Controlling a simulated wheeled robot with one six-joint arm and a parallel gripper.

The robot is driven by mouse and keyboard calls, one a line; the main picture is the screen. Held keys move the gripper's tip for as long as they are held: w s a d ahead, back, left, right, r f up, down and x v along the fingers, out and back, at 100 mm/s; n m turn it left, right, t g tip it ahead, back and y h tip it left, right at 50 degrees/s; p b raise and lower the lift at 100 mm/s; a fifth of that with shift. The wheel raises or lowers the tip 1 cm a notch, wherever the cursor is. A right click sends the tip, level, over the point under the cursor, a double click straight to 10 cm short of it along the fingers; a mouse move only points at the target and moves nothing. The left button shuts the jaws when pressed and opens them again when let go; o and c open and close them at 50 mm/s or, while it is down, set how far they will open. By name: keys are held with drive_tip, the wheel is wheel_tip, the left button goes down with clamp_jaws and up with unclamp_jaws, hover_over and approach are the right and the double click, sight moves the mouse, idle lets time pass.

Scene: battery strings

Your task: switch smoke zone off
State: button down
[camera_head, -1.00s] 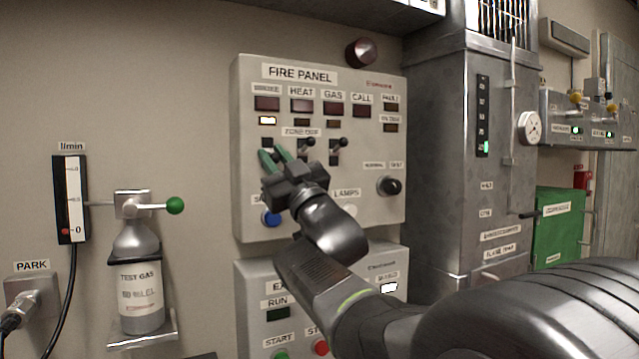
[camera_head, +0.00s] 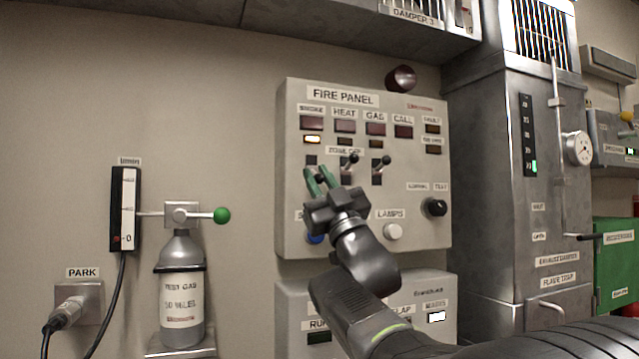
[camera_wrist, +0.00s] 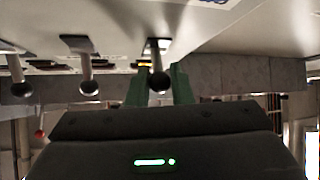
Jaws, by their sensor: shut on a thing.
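The grey fire panel (camera_head: 290,200) is on the wall in the head view. Its row of zone-off toggle levers sits under the zone lamps. The smoke lever (camera_wrist: 159,82) is the right-hand lever in the wrist view, between the green fingertips of my gripper (camera_head: 317,178). My gripper is shut on it. In the head view the fingers partly hide this lever, and its tip appears lower than those of the others. The heat lever (camera_head: 351,159) and gas lever (camera_head: 383,161) point upward, untouched. The small lamp (camera_head: 312,139) under the smoke window is lit.
A blue button (camera_head: 315,239), a white lamps button (camera_head: 393,231) and a black rotary knob (camera_head: 435,207) are low on the panel. A test gas bottle (camera_head: 181,290) stands left, a metal duct (camera_head: 485,180) right. Wall between bottle and panel is clear.

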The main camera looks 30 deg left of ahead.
drive_tip(key=shift+f, duration=0.1)
drive_tip(key=c, duration=1.3)
unclamp_jaws()
drive_tip(key=shift+c, duration=0.2)
drive_tip(key=v, duration=1.3)
drive_tip(key=shift+d+f+b, duration=0.2)
drive_tip(key=shift+d+b, duration=0.1)
drive_tip(key=shift+b, duration=0.1)
drive_tip(key=shift+s, duration=0.1)
drive_tip(key=p+x, duration=0.1)
drive_tip(key=x, duration=1.3)
drive_tip(key=shift+f, duration=0.1)
